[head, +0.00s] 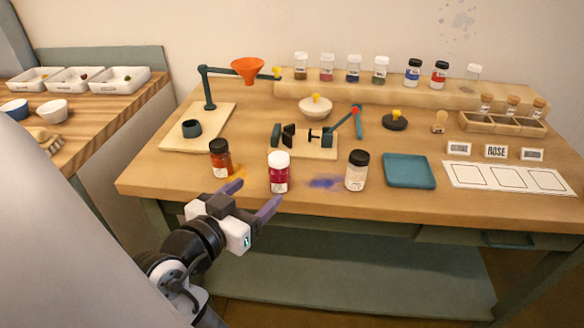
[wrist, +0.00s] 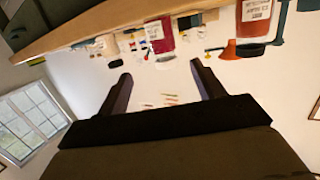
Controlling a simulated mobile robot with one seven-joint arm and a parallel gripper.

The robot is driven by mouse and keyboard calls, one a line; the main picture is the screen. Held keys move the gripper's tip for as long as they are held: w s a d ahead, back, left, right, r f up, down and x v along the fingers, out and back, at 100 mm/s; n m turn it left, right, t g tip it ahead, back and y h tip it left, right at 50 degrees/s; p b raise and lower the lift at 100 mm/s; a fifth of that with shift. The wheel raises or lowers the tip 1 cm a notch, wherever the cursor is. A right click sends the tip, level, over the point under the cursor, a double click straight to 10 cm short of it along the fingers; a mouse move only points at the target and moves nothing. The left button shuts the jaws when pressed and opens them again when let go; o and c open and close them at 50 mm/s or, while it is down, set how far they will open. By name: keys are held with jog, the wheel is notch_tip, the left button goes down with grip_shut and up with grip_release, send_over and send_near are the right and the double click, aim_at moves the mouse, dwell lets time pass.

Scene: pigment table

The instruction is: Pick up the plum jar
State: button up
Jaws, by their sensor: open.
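The plum jar (head: 279,174), deep magenta with a white lid and a pale label, stands upright near the table's front edge, between two black-lidded jars. It also shows upside down in the wrist view (wrist: 159,38), ahead of the space between the fingers. My gripper (head: 256,198) is open and empty at the front edge, in front of and slightly left of the plum jar. Its fingers point toward the jars, and a gap to the plum jar shows in the wrist view (wrist: 160,72).
An orange jar (head: 220,158) stands close on the left, and a pale jar (head: 356,170) on the right. Orange and violet powder lies beside them. A small press (head: 308,150) stands behind. A teal tray (head: 409,171) is farther right.

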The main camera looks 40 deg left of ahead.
aim_at(284, 165)
jog(key=x, duration=0.4)
jog(key=p+x, duration=0.1)
jog(key=x, duration=0.7)
jog(key=shift+w+a+p, duration=0.2)
jog(key=shift+a+p, duration=0.1)
jog(key=shift+a, duration=0.05)
jog(key=shift+c, duration=0.2)
jog(key=c, duration=1.1)
